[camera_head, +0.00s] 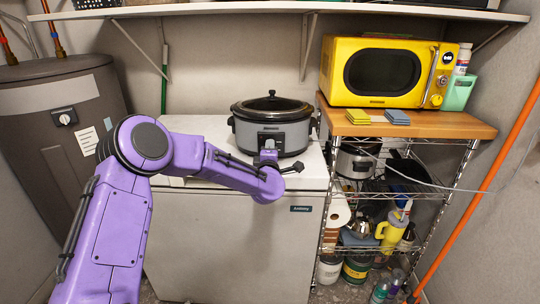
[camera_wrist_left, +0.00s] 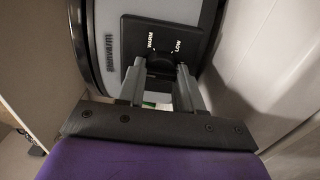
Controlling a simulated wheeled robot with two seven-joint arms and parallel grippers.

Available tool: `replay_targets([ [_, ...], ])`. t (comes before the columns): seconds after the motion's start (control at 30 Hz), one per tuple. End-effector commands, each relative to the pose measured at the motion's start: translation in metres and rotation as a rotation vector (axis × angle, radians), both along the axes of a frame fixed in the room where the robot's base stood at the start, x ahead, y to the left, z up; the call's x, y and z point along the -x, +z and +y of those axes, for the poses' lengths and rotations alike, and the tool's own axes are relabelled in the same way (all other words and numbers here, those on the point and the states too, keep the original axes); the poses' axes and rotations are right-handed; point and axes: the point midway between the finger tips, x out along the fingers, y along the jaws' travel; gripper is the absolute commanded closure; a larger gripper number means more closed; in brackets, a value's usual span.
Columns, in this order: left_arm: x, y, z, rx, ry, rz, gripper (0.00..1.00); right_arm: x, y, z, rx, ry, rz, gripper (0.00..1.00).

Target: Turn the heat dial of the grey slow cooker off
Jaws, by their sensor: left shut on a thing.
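The grey slow cooker (camera_head: 290,135) with a black lid stands on the white appliance (camera_head: 240,240). Its black control panel (camera_wrist_left: 195,35) fills the top of the left wrist view, turned on its side, with the words WARM and LOW readable. The dark heat dial (camera_wrist_left: 161,59) sits between my left gripper's fingertips (camera_wrist_left: 160,72). The left gripper (camera_head: 268,154) is shut on the dial at the cooker's front. The fingers hide part of the dial, and I cannot read its pointer. My right gripper is not in view.
A yellow microwave (camera_head: 385,72) stands on a wooden-topped wire rack (camera_head: 440,122) at the right. Sponges (camera_head: 396,117) lie at its front edge. A grey tank (camera_head: 60,140) stands at the left. A shelf (camera_head: 270,9) runs above. The white top beside the cooker is clear at the left.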

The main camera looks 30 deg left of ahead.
Motion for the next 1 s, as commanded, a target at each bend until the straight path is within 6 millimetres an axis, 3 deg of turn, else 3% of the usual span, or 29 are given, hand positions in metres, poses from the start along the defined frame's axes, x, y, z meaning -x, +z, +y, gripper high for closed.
replay_targets([
  [0.57, 0.0005, -0.0012, 0.0004, 0.027, 0.002, -0.013, 0.95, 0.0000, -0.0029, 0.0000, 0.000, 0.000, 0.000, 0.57],
  [0.6, 0.0005, -0.0012, 0.0005, 0.027, 0.002, -0.013, 0.55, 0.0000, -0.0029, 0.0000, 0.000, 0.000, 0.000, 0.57],
  [0.67, 0.0005, -0.0012, 0.0004, 0.027, 0.002, -0.013, 0.39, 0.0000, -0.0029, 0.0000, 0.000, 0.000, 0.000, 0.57],
  [1.0, 0.0044, -0.0006, -0.0029, 0.025, -0.001, -0.014, 0.39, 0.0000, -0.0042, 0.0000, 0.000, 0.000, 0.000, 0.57],
])
